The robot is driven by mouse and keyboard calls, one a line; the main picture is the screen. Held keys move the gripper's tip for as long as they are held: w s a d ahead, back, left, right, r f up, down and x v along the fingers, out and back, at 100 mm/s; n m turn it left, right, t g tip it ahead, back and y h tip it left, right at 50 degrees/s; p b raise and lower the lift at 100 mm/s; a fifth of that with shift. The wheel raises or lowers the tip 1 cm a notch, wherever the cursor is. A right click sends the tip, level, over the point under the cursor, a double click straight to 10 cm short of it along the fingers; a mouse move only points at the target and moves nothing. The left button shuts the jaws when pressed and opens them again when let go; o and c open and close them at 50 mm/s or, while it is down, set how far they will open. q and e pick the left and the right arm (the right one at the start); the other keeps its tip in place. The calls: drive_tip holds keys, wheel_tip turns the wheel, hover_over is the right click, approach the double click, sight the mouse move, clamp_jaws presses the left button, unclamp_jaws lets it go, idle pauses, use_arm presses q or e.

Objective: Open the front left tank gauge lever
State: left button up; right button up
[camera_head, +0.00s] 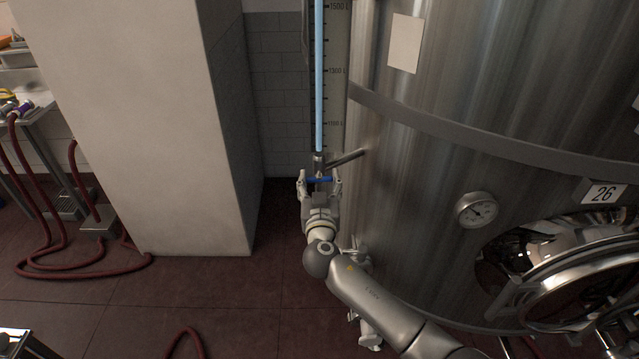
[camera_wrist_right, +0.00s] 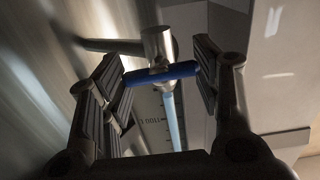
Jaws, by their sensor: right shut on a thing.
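The blue gauge lever (camera_head: 318,180) lies crosswise at the foot of the sight gauge, beside the steel tank (camera_head: 430,180). It also shows in the right wrist view (camera_wrist_right: 162,73), across a round metal valve body (camera_wrist_right: 157,45). My right gripper (camera_head: 320,177) reaches up to the lever from below. In the wrist view, its padded fingers (camera_wrist_right: 162,66) stand at the two ends of the lever and are shut on it. The fingers partly hide the lever ends. The gauge tube (camera_head: 319,80) holds light blue liquid along a litre scale. My left gripper is not in view.
A short pipe (camera_head: 346,159) joins the gauge foot to the tank. The tank carries a dial (camera_head: 477,210), a "26" plate (camera_head: 604,194) and a round hatch (camera_head: 575,290). A pale pillar (camera_head: 150,120) stands left. Red hoses (camera_head: 85,268) lie on the tiled floor.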

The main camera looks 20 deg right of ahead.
drive_tip(key=n+b, duration=0.2)
drive_tip(key=n, duration=0.2)
drive_tip(key=n+b, duration=0.1)
drive_tip(key=n, duration=0.3)
drive_tip(key=shift+r+n, duration=0.15)
drive_tip(key=shift+n, duration=0.25)
drive_tip(key=n, duration=0.4)
drive_tip(key=shift+r+n, duration=0.1)
drive_tip(key=shift+n, duration=0.2)
drive_tip(key=shift+n+p, duration=0.65)
drive_tip(key=shift+n, duration=1.35)
drive_tip(key=o, duration=1.1)
drive_tip(key=shift+w+a+f, duration=0.1)
drive_tip(key=shift+a+f, duration=0.05)
drive_tip(key=shift+f, duration=0.05)
